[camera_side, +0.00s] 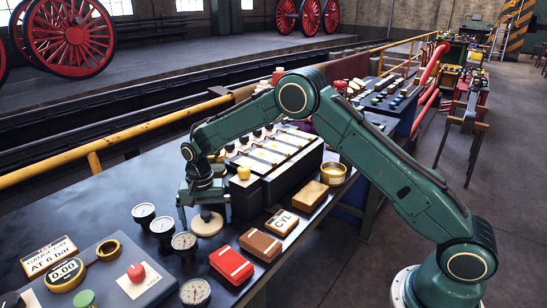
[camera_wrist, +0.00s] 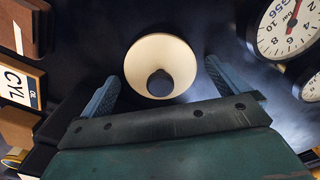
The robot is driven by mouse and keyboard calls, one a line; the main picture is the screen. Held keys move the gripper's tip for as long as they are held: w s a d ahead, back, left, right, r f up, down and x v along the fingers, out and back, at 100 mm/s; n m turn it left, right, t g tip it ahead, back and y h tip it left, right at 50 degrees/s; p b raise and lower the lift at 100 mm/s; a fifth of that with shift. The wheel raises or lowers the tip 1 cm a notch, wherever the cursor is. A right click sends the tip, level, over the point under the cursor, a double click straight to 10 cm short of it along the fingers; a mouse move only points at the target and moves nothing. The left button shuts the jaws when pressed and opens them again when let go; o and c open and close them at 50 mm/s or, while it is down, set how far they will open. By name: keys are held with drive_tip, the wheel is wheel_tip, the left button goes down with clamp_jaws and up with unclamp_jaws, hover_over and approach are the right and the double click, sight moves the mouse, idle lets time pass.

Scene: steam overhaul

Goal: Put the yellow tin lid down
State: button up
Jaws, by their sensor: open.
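A round cream-yellow lid (camera_side: 207,227) with a dark knob in its middle is below my gripper (camera_side: 204,214) in the side view, and looks to lie flat on the dark bench top (camera_side: 120,190). In the wrist view the lid (camera_wrist: 160,54) shows face-on, its dark knob pointing at the camera. My gripper (camera_wrist: 160,82) is open, with one blue-grey finger on each side of the lid and a visible gap to each finger. Nothing is gripped. Whether the fingertips touch the bench is hard to tell.
Several round gauges (camera_side: 163,228) stand close to the left of the lid. A red box (camera_side: 232,264), a brown box (camera_side: 261,245) and a "CYL" box (camera_side: 282,222) lie to its right. A black block with pale tops (camera_side: 262,178) stands behind. Bare bench lies at the left.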

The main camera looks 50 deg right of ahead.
sight(207, 214)
wheel_tip(207, 214, up, 12)
idle(0.7)
drive_tip(key=shift+r, duration=0.1)
idle(0.3)
drive_tip(key=s+d+r+n+t, duration=0.1)
drive_tip(key=s+d+r+n, duration=0.1)
drive_tip(key=s+r, duration=0.65)
drive_tip(key=s+d+r+n+t, duration=0.2)
drive_tip(key=s+d+r, duration=0.1)
drive_tip(key=s+r, duration=0.5)
drive_tip(key=s+d+f+n+t, duration=0.1)
drive_tip(key=s+f+n, duration=0.1)
drive_tip(key=s, duration=0.9)
drive_tip(key=s+d+f+n+t, duration=0.1)
drive_tip(key=s+n, duration=0.2)
drive_tip(key=s, duration=0.8)
drive_tip(key=shift+f+t, duration=0.3)
drive_tip(key=shift+f, duration=0.05)
